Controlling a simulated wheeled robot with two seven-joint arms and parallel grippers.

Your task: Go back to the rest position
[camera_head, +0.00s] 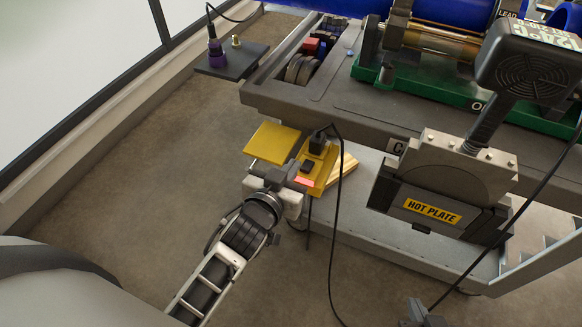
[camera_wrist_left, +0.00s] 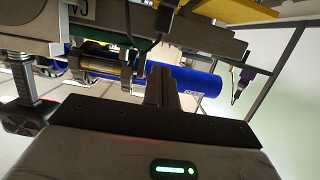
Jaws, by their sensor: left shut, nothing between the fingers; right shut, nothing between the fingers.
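My left arm comes in from the lower left in the head view. Its gripper (camera_head: 287,190) is just in front of the yellow plate and the yellow block with the black plug; I cannot tell whether it touches them. The left wrist view shows its two fingers (camera_wrist_left: 162,87) together with nothing between them. My right gripper (camera_head: 422,316) shows only as a dark tip at the bottom edge of the head view, apart from the hot plate; it is shut and empty. Most of the right arm is out of view.
The hot plate unit (camera_head: 432,205) hangs at the cart's near side. A yellow plate (camera_head: 271,143) and yellow block (camera_head: 330,158) are at the cart's corner. A black cable (camera_head: 339,235) hangs down between my grippers. A blue pipe (camera_wrist_left: 195,82) lies on the cart. Floor at left is clear.

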